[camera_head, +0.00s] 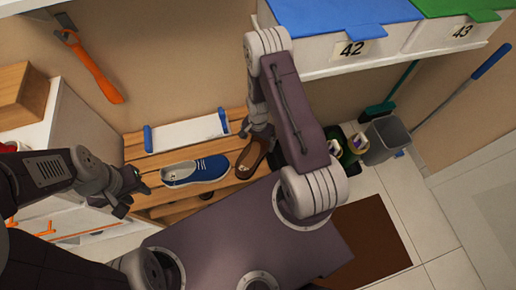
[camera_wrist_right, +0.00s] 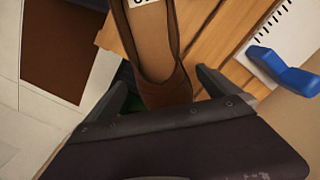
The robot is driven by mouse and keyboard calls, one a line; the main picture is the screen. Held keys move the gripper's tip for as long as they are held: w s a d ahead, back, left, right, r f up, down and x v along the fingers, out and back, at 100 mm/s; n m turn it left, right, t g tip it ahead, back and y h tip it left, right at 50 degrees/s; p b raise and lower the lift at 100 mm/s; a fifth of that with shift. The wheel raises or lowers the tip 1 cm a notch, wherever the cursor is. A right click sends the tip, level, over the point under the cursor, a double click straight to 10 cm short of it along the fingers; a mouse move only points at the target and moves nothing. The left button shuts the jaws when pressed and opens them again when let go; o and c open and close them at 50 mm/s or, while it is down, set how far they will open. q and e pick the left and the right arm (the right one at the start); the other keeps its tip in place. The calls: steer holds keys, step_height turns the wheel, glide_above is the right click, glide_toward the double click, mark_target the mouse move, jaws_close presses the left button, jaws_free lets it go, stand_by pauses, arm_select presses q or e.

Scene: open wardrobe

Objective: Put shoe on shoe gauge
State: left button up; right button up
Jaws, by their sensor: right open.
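The shoe gauge (camera_head: 187,133), a white board with blue end stops, lies on the slatted wooden bench; its edge and one blue stop also show in the right wrist view (camera_wrist_right: 284,70). A brown shoe (camera_head: 250,160) sits on the bench to the right of the gauge. In the right wrist view the brown shoe (camera_wrist_right: 152,45) has one end between the fingers of my right gripper (camera_wrist_right: 160,80), which is open. A blue shoe (camera_head: 205,170) with a white sole lies in front of the gauge. My left gripper (camera_head: 130,190) is left of the blue shoe, apart from it; its opening is unclear.
The bench (camera_head: 150,200) is slatted wood. Boxes marked 42 (camera_head: 345,50) and 43 (camera_head: 455,38) stand on a shelf above right. A grey bin (camera_head: 388,138), brushes and a brown mat (camera_head: 365,240) are at right. An orange shoehorn (camera_head: 95,70) hangs on the back wall.

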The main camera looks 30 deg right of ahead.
mark_target(257, 148)
steer(key=shift+s+a+f+b, duration=0.1)
steer(key=shift+f+b, duration=0.15)
steer(key=shift+b, duration=0.1)
steer(key=f+b, duration=0.2)
steer(key=f, duration=0.1)
steer(key=f+b, duration=0.1)
steer(key=b, duration=0.1)
steer(key=shift+a+f, duration=0.3)
steer(key=shift+w+d+f, duration=0.1)
steer(key=shift+w+d, duration=0.05)
steer(key=shift+w, duration=0.05)
steer(key=shift+r, duration=0.2)
steer(key=shift+s+r, duration=0.1)
steer(key=shift+s, duration=0.05)
steer(key=shift+c, duration=0.3)
steer(key=c, duration=1.6)
step_height(257, 148, up, 10)
steer(key=p, duration=0.3)
steer(key=shift+f, duration=0.25)
steer(key=shift+c, duration=0.2)
steer(key=shift+r, duration=0.25)
